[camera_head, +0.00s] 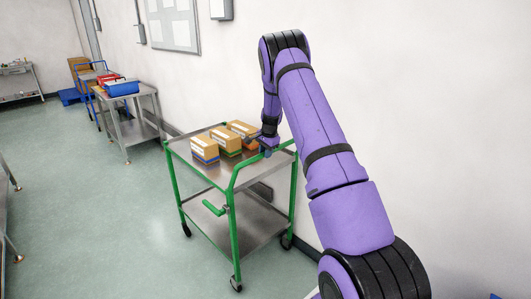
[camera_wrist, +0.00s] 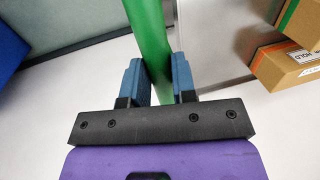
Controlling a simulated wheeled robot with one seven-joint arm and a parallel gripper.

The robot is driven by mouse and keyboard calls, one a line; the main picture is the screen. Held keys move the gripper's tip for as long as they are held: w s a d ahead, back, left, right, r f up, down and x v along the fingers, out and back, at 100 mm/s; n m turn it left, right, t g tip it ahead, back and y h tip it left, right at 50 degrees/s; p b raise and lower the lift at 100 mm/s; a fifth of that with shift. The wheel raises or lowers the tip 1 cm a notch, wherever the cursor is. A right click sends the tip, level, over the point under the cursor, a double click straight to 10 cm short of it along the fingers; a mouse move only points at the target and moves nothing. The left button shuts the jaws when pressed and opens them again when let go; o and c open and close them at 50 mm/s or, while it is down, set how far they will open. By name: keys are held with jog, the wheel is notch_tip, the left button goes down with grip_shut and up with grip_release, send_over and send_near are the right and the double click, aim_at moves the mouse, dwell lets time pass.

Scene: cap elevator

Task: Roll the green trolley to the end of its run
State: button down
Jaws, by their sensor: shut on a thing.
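The green trolley (camera_head: 235,235) stands beside the wall, with a green frame, a grey metal top shelf and a lower shelf. Several small cardboard boxes (camera_head: 226,139) sit on its top shelf. My gripper (camera_head: 267,148) is at the near top rail of the trolley. In the wrist view, the blue fingertips of my gripper (camera_wrist: 160,80) are on both sides of a green bar (camera_wrist: 148,35), shut on it. Two of the boxes show at the right of the wrist view (camera_wrist: 285,62).
A metal table (camera_head: 130,130) with red and blue items stands further along the wall. Behind it are a blue-framed cart and a blue pallet (camera_head: 70,96). The green floor (camera_head: 90,220) to the left of the trolley is clear. Metal table legs show at the left edge.

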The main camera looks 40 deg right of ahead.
jog(key=c, duration=0.9)
grip_release()
jog(key=r, duration=0.3)
jog(key=s+r, duration=0.1)
jog(key=r, duration=0.3)
jog(key=s+r, duration=0.1)
jog(key=r, duration=0.2)
jog(key=shift+r, duration=0.3)
jog(key=shift+d, duration=0.1)
